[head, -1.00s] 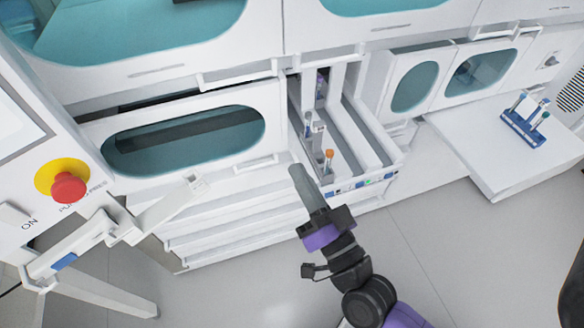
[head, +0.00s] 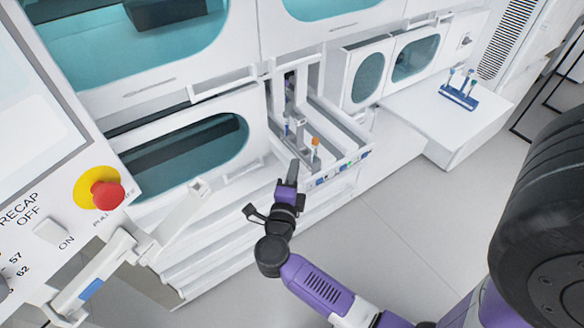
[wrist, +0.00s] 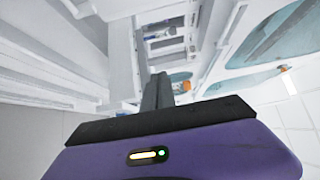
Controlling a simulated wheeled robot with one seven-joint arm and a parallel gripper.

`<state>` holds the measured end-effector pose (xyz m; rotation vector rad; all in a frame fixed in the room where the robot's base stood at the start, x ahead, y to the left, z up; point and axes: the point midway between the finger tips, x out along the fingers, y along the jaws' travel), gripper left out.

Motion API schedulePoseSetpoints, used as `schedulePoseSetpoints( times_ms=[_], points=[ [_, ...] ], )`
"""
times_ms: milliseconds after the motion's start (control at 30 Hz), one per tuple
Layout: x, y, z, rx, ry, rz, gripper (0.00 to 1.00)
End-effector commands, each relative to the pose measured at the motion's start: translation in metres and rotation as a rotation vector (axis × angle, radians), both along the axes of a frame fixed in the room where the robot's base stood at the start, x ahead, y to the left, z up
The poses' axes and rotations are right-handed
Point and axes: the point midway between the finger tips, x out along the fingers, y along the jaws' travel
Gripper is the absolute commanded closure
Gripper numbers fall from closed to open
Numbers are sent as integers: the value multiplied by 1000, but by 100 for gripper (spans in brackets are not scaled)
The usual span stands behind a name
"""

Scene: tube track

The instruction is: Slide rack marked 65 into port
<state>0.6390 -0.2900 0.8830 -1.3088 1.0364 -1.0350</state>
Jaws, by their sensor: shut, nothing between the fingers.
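A white bay with long narrow rack lanes (head: 346,128) stands open in the middle of the head view. An orange-capped tube (head: 315,143) stands upright near the front of one lane, with another tube (head: 287,126) farther back. The orange cap also shows in the wrist view (wrist: 181,86). I cannot read the number 65 on any rack. My gripper (head: 294,165) is shut and empty, at the front left of the bay. In the wrist view its fingers (wrist: 157,92) are together, pointing towards the lanes, and they hide part of them.
A blue rack with tubes (head: 458,97) stands on a white side shelf (head: 425,110) at the right. A control panel with a red stop button (head: 107,195) is at the left. White ledges (head: 215,235) lie below the bay. The floor in front is clear.

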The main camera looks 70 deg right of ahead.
Motion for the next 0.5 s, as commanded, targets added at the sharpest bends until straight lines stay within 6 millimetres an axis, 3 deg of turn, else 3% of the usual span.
schedulePoseSetpoints(
  times_ms=[300, 500],
  points=[
    [13, -53, 2, -2, -1, -1, 100],
    [18, -70, 1, -2, 0, 2, 100]
  ],
)
